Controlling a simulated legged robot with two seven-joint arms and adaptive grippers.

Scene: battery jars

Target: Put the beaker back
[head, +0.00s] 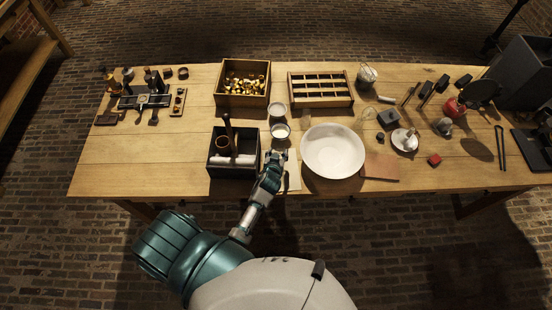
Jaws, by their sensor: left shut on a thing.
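A small clear glass beaker with pale contents (281,131) is at the tip of my left gripper (279,151), in the middle of the table. My left gripper is shut on it; the fingers are small in this view and partly hide its near side. I cannot tell whether its base touches the table. A similar pale glass vessel (278,109) stands just behind it. My right gripper is not in view.
A dark box (216,171) with a brown cup and an upright handle stands just left of my gripper. A large white bowl (333,151) is close on the right. A wooden box of brass pieces (243,101) and a slotted rack (320,103) stand behind. The table's left front is clear.

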